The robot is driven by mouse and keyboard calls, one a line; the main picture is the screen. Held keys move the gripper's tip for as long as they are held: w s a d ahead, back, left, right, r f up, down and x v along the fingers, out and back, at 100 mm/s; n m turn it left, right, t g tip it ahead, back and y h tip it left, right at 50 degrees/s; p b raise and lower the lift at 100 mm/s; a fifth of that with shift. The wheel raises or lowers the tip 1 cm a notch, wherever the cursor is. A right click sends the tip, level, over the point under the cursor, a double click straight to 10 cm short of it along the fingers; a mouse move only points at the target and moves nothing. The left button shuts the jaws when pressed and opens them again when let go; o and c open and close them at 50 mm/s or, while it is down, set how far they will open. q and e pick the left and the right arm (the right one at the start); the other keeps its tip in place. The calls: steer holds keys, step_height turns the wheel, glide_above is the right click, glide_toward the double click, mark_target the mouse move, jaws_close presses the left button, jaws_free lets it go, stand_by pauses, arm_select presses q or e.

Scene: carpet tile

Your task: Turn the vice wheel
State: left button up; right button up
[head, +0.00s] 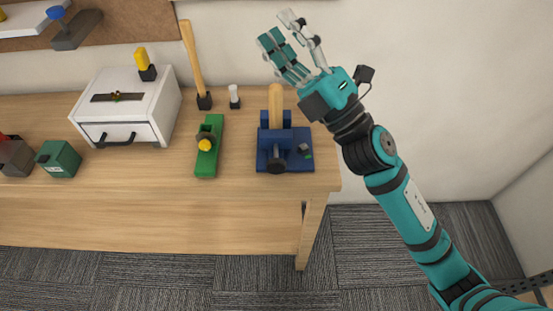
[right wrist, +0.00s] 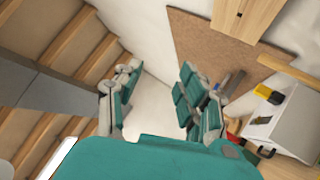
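A blue vice (head: 300,160) sits at the right end of the wooden workbench in the head view. A dark round wheel (head: 277,166) is on its front, facing me. A light wooden piece (head: 276,100) stands upright between its jaws. My right gripper (head: 278,29) is raised above and behind the vice, near the wall, and touches nothing. Its fingers are spread with nothing between them; the right wrist view also shows the empty gap (right wrist: 158,72). The vice does not show clearly in the right wrist view. My left gripper is in neither view.
On the workbench (head: 150,215) left of the vice are a green plane (head: 209,160), a mallet-like tool (head: 193,60), a small white-topped item (head: 234,95) and a white drawer box (head: 160,105). Green (head: 60,160) and dark (head: 14,158) blocks lie far left. Carpet is in front.

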steer(key=s+a+r+n+g+y, duration=0.2)
steer(key=s+a+n+g+y, duration=0.25)
steer(key=n+g, duration=0.6)
steer(key=n+g+h, duration=0.6)
steer(key=n+h, duration=0.9)
steer(key=h, duration=0.5)
glide_toward(277, 160)
steer(key=shift+y, duration=0.25)
steer(key=p+x, duration=0.1)
steer(key=x, duration=0.4)
steer(key=p+x, duration=0.2)
steer(key=x, duration=0.3)
steer(key=shift+d+f, duration=0.1)
steer(key=shift+f, duration=0.3)
steer(key=shift+c, duration=0.2)
jaws_close()
